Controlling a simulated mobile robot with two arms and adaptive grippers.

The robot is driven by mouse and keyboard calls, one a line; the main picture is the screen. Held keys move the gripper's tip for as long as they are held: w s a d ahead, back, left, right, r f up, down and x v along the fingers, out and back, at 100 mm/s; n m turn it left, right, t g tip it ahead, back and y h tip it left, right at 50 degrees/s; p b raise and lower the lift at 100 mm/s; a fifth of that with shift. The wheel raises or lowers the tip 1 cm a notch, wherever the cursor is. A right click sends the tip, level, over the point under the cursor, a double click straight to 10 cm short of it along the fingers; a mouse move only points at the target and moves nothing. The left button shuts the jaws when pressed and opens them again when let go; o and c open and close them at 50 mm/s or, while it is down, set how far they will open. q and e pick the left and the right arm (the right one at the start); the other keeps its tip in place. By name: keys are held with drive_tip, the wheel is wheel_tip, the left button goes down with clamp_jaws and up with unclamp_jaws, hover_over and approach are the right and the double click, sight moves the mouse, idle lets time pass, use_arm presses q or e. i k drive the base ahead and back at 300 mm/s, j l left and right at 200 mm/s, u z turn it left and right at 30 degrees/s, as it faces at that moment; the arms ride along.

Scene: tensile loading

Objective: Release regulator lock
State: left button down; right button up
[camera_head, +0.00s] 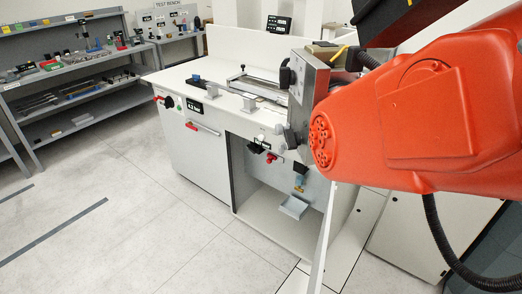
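A white machine cabinet (200,147) stands in the middle, and its front carries a small dark display (195,107) that seems to read 4.2 bar. A black round knob (169,102), probably the regulator, sits at the front left corner, with a small red part (157,98) beside it. Whether that red part is the lock, and its state, is too small to tell. My orange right arm fills the right side and hides part of the machine. I can make out neither my left nor my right gripper.
A red handle (271,158) and a black knob (255,148) sit lower on the cabinet above an open bay with a small grey tray (293,207). Shelves (75,62) are at left. The floor (130,215) before the cabinet is clear.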

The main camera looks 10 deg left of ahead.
sight(272, 158)
drive_tip(key=j, duration=0.75)
drive_tip(key=i+j, duration=0.15)
drive_tip(key=j, duration=0.3)
drive_tip(key=i+j+z, duration=0.1)
drive_tip(key=j, duration=0.3)
drive_tip(key=i+j+z, duration=0.1)
drive_tip(key=j, duration=0.35)
drive_tip(key=i+j+z, duration=0.1)
drive_tip(key=i, duration=0.4)
drive_tip(key=i+j, duration=0.25)
drive_tip(key=i, duration=0.3)
drive_tip(key=i+l, duration=0.2)
drive_tip(key=i+l+z, duration=0.1)
drive_tip(key=i, duration=0.3)
drive_tip(key=l, duration=0.1)
